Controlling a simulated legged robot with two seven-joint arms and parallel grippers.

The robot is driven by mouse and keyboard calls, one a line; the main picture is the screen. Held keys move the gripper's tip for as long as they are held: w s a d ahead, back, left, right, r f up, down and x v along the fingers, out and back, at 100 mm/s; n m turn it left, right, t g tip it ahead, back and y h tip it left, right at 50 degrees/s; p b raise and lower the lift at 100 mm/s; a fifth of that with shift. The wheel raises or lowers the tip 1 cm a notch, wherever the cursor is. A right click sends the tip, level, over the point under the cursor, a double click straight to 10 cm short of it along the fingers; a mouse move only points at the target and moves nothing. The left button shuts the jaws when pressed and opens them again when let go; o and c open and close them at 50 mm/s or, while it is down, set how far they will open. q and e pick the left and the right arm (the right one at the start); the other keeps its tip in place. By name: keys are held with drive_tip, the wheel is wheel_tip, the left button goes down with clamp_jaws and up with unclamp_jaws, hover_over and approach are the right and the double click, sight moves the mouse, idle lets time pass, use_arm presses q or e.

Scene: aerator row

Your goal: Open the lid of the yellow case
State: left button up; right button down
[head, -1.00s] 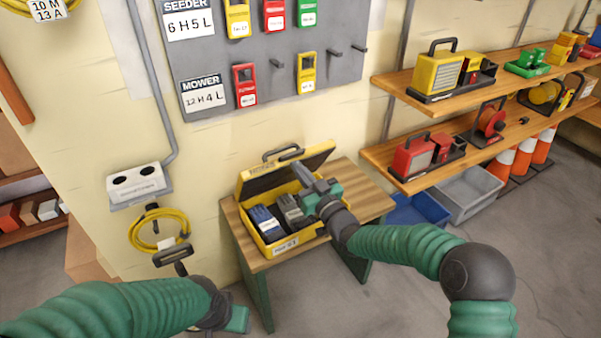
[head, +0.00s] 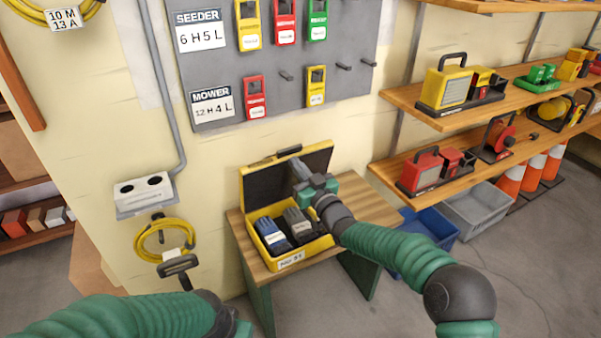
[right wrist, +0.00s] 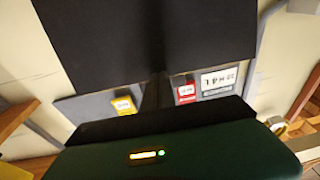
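The yellow case (head: 318,248) stands on a small wooden table with its lid (head: 258,190) raised, close to upright, showing a dark inner face. Blue-and-black gloves (head: 270,232) and grey gloves (head: 298,225) lie in its base. My right gripper (head: 298,168) is in front of the lid's inner face, above the base; its fingers look together, with nothing seen between them. Whether they touch the lid is unclear. The dark lid panel (right wrist: 100,45) fills the top of the right wrist view. My left gripper (head: 242,329) is cut off at the bottom edge; its fingers are hidden.
The table (head: 372,208) has bare wood right of the case. Behind is a wall with a grey tool board (head: 290,95). A yellow cable coil (head: 164,240) hangs at left. Shelves (head: 400,98) and a blue bin (head: 432,228) are at right.

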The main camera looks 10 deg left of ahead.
sight(290, 169)
drive_tip(key=shift+w+a, duration=0.1)
drive_tip(key=shift+x, duration=2.9)
drive_tip(key=shift+f, duration=0.2)
drive_tip(key=shift+s+f+b, duration=0.1)
drive_tip(key=shift+f+b, duration=0.75)
drive_tip(key=shift+f, duration=0.3)
drive_tip(key=shift+s+f+b, duration=0.15)
drive_tip(key=shift+f+b, duration=0.7)
drive_tip(key=shift+f, duration=0.3)
drive_tip(key=shift+d+r, duration=0.1)
drive_tip(key=shift+d, duration=0.15)
